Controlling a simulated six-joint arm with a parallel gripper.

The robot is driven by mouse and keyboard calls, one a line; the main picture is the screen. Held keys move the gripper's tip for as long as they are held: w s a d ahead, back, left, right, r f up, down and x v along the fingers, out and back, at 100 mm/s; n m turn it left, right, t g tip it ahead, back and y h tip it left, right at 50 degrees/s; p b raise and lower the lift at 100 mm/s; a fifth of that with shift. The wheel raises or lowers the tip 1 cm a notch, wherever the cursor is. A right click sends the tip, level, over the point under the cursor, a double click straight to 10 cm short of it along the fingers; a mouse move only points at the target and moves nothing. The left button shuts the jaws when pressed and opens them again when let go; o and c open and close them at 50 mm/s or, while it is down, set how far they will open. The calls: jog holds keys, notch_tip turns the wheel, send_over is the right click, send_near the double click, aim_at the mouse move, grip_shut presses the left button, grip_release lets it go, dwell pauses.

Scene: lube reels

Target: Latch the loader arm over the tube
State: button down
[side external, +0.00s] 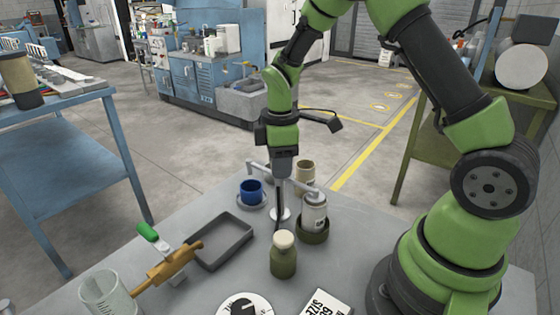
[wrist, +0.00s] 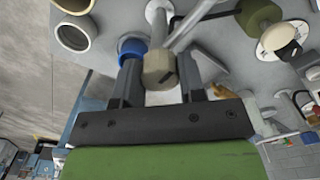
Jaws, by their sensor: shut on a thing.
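A pale labelled cylinder, seemingly the tube (side external: 314,213), stands upright in a dark olive holder (side external: 314,233). A grey loader arm (side external: 305,185) runs across a thin stand with a round base (side external: 280,214). Its right end appears at the top of the tube; I cannot tell whether it is latched. My gripper (side external: 282,178) points down over the stand. In the wrist view, my gripper (wrist: 160,88) is shut on a khaki knob (wrist: 158,68), with the grey bar (wrist: 195,20) running past it. The fingers hide part of the knob.
A blue cup (side external: 251,190) stands left of the stand, a beige cup (side external: 305,172) behind. An olive bottle with a cream cap (side external: 283,262) stands in front. A grey tray (side external: 222,243) and a tan tool (side external: 172,265) lie left. The tabletop (side external: 200,212) has some bare room at left.

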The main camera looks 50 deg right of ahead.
jog(key=shift+r, duration=0.1)
jog(key=c, duration=0.7)
grip_release()
notch_tip(320, 180, up, 9)
jog(key=shift+r, duration=0.45)
jog(key=s+a+r+m+t+y, duration=0.1)
jog(key=s+a+r+m+t, duration=0.2)
jog(key=s+m, duration=0.3)
jog(key=s+a+r+m+t+y, duration=0.1)
jog(key=s+a+r+m+t, duration=0.3)
jog(key=s, duration=0.7)
notch_tip(320, 180, up, 2)
jog(key=m, duration=0.3)
jog(key=shift+s+a, duration=0.15)
jog(key=shift+s, duration=0.2)
